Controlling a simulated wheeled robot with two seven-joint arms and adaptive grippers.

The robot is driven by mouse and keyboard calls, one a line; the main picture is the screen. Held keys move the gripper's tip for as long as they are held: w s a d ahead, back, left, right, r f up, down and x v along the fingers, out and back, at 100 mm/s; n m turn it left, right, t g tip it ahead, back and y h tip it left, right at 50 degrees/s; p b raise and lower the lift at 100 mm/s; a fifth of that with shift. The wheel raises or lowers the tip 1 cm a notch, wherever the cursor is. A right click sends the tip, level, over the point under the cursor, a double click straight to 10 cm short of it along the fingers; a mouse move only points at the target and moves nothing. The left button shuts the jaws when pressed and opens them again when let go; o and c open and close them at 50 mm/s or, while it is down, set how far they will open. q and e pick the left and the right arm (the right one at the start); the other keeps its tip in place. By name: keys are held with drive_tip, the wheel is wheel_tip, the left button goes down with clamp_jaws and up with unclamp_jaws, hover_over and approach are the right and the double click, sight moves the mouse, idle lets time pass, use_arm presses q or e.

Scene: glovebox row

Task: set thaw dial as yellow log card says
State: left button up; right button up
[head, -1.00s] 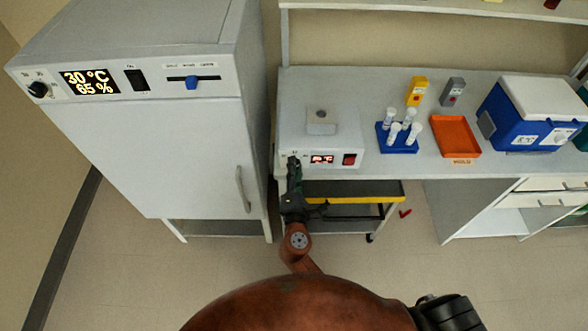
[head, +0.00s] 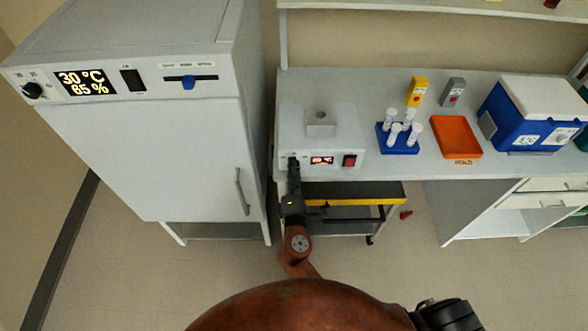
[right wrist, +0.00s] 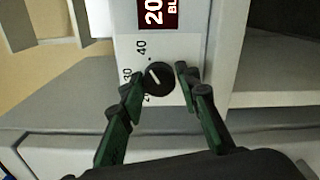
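The thaw dial (right wrist: 154,78) is a small black knob with a white line, on the front of a white block unit (head: 340,140). Marks 20, 30 and 40 are printed around it in the right wrist view. The unit's red display (right wrist: 157,12) starts with 20; it also shows small in the head view (head: 322,160). My right gripper (right wrist: 156,80) has its two green-black fingers on either side of the dial, with a gap at the right finger. In the head view the gripper (head: 294,163) hides the dial. A yellow card-like piece (head: 417,91) stands on the bench; its writing is unreadable. My left gripper is out of view.
A tall cabinet (head: 150,150) with a 30 °C, 65 % display stands left. A blue tube rack (head: 397,149), orange tray (head: 456,152), grey card-like piece (head: 453,91) and blue cooler (head: 520,125) are on the bench. A yellow-edged cart (head: 350,201) is below.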

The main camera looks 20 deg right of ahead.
drive_tip(key=o, duration=0.3)
drive_tip(key=v, duration=1.2)
idle(0.3)
